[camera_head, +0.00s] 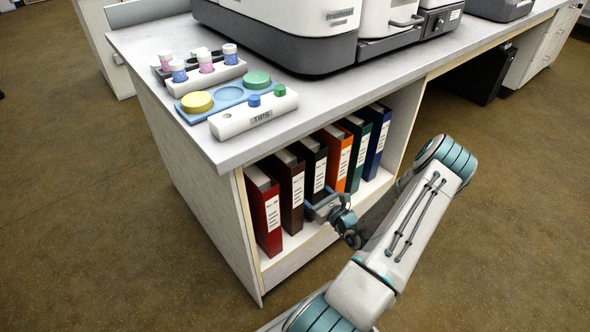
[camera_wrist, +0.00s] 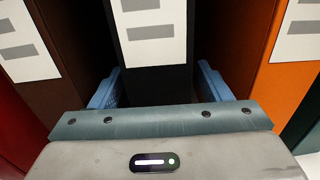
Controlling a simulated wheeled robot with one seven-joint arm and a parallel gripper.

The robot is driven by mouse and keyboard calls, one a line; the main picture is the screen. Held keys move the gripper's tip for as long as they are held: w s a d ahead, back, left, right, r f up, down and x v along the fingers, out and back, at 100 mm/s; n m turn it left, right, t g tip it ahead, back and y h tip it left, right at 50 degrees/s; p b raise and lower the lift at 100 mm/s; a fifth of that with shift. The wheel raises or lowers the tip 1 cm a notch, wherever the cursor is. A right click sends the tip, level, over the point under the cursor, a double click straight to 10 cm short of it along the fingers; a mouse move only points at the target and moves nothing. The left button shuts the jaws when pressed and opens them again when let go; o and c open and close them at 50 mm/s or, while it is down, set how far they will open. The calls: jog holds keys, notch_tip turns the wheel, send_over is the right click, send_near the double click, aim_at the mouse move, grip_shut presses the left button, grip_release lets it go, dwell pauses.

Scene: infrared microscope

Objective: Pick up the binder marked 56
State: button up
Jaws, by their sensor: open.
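Several binders stand upright in the open shelf under the bench: red (camera_head: 264,208), brown (camera_head: 291,188), black (camera_head: 314,164), orange (camera_head: 337,155), green (camera_head: 357,145) and blue (camera_head: 376,137). Each has a white label, but I cannot read 56 on any. My gripper (camera_head: 322,203) is low in front of the black binder. In the wrist view, my gripper (camera_wrist: 158,88) is open, with one blue finger on each side of the black binder's lower spine (camera_wrist: 150,88).
The brown binder (camera_wrist: 75,50) and orange binder (camera_wrist: 265,85) stand close outside the fingers. The floor in front is open.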

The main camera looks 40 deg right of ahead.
jog(key=shift+w, duration=1.1)
jog(key=c, duration=1.5)
jog(key=shift+r, duration=0.15)
